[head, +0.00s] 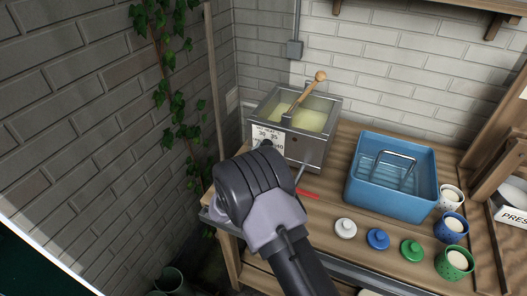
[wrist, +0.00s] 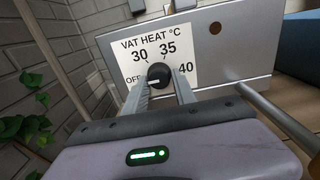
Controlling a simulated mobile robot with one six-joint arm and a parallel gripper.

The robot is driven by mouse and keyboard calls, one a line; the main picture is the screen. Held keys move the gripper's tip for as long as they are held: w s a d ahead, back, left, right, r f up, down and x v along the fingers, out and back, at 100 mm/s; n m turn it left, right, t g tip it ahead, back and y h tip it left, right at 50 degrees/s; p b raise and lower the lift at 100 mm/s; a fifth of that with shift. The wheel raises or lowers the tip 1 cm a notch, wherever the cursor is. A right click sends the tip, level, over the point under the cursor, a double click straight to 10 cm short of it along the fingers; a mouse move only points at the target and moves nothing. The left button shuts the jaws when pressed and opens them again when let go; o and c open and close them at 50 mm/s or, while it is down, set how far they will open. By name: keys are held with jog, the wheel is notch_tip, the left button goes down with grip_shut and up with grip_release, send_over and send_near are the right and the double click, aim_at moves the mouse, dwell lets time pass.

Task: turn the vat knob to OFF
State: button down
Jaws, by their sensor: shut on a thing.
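The vat (head: 312,148) is a square metal tank of pale yellow liquid on the wooden bench. Its white VAT HEAT °C label (head: 268,136) also shows in the wrist view (wrist: 182,30), marked OFF, 30, 35 and 40. The black round knob (wrist: 160,73) sits at the label's lower middle. A pale mark on the knob lies on its left side, towards OFF. My gripper (wrist: 160,88) is shut on the knob, one finger on each side. In the head view, my wrist hides the knob and fingertips.
A wooden-handled tool (head: 307,90) rests in the vat. A metal lever with a red grip (head: 308,193) juts out beside my wrist. A blue basin (head: 363,187), lids (head: 378,239) and cups (head: 455,262) stand to the right. Brick wall and ivy (head: 162,60) are left.

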dwell(0.5)
jog(key=c, duration=1)
grip_release()
jog(key=shift+c, duration=0.2)
jog(key=p+v, duration=0.4)
jog(key=v, duration=1.3)
jog(key=shift+s, duration=0.2)
